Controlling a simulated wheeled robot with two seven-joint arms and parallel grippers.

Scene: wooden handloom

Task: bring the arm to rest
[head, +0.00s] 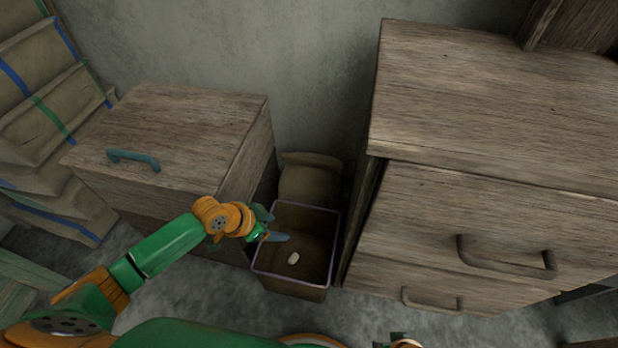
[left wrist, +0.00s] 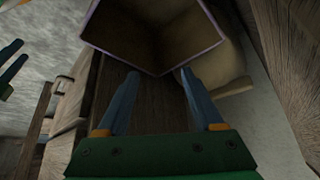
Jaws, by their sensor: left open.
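My left gripper (head: 275,228) is open and empty, over the upper left part of an open bin (head: 328,262) with a pale purple rim. A small whitish piece (head: 293,258) lies in the bin, apart from the fingers. In the left wrist view the two blue fingers (left wrist: 158,78) stand apart with nothing between them, and the bin (left wrist: 152,72) shows beyond their tips. A small part of my right arm (head: 400,343) shows at the bottom edge in the head view; its jaws cannot be made out there.
A drawer cabinet (head: 490,110) stands close on the right. A brown sack-like thing (head: 311,180) is behind the bin. Grey floor (head: 215,295) is free in front.

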